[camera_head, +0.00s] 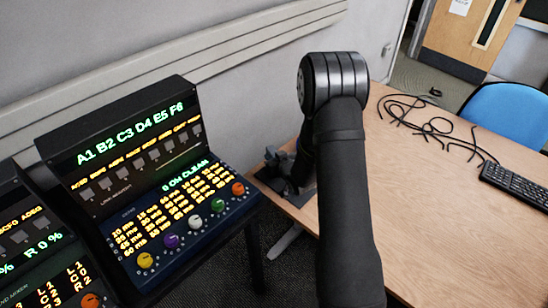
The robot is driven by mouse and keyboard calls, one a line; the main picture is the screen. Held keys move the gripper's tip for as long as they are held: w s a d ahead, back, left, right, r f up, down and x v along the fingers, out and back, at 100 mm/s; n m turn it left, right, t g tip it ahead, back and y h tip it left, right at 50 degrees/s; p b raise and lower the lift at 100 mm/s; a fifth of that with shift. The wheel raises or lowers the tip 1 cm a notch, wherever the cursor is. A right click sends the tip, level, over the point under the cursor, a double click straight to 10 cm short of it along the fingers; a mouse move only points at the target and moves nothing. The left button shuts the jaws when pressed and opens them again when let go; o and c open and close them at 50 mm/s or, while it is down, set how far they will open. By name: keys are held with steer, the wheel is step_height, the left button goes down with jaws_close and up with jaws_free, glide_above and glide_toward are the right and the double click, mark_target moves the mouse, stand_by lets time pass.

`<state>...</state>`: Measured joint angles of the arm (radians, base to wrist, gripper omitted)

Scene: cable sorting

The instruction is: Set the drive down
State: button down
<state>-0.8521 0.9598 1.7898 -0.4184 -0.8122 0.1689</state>
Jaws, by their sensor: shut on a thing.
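My dark arm reaches up the middle of the head view, bends at a silver-ringed joint and goes down behind itself to the table's left corner. My gripper (280,172) is the small dark shape at that low end, at or just above the table's left edge. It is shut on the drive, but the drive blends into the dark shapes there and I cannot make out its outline. A dark flat patch lies on the table right by the gripper, partly hidden by my arm. I cannot tell whether the drive touches it.
The wooden table (440,235) is mostly clear in front. Black cables (430,128) lie tangled towards the back, near a keyboard (515,185). A console with lit labels and coloured knobs (150,180) stands left of the table. A blue chair (510,112) is at the right.

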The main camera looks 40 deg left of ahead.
steer(key=c, duration=1.6)
jaws_free()
steer(key=shift+f, duration=0.2)
steer(key=o, duration=0.5)
steer(key=shift+r, duration=0.1)
steer(key=shift+d+r, duration=0.15)
steer(key=shift+r, duration=0.05)
steer(key=v, duration=1.1)
steer(key=shift+s+d+r, duration=0.1)
steer(key=shift+d+r, duration=0.1)
steer(key=shift+d, duration=0.1)
